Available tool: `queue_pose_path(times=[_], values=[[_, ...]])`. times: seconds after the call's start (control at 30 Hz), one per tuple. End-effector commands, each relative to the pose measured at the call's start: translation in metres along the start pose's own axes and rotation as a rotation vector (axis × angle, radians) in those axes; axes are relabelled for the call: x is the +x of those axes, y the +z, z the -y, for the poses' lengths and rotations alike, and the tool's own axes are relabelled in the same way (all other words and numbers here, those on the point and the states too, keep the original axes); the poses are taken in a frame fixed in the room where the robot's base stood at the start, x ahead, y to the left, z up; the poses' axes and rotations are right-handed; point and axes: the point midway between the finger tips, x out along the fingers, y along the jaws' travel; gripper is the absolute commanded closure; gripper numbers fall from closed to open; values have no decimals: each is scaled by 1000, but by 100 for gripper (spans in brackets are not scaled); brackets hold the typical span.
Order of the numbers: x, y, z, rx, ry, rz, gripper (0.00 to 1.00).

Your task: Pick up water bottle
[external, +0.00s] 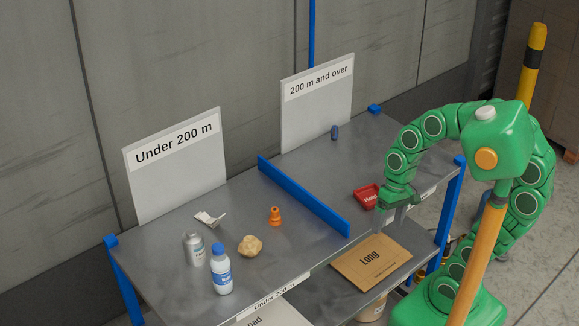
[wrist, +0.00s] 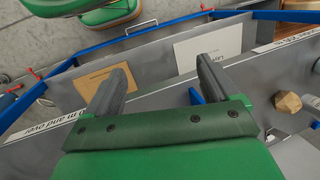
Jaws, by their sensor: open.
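The water bottle (external: 220,270) is white with a blue cap and a blue label band. It stands upright near the front edge of the left half of the table in the external view. My gripper (external: 402,206) is at the front of the right half of the table, well to the right of the bottle and past the blue divider. In the wrist view my gripper (wrist: 163,82) has its two grey fingers wide apart with nothing between them.
A grey canister (external: 194,248) stands close beside the bottle. A tan lump (external: 250,246), an orange cone-like piece (external: 274,216) and a crumpled item (external: 209,219) lie nearby. A blue divider (external: 303,196) splits the table. A red tray (external: 367,196) is near my gripper.

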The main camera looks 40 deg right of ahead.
Motion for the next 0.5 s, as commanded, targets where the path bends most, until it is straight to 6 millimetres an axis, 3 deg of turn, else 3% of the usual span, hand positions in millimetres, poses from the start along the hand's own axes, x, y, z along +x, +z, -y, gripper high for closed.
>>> queue_pose_path(times=[0.1, 0.5], values=[[4, -18, 58, 44, -133, 12, 12], [2, -61, 230, 363, -521, 179, 12]])
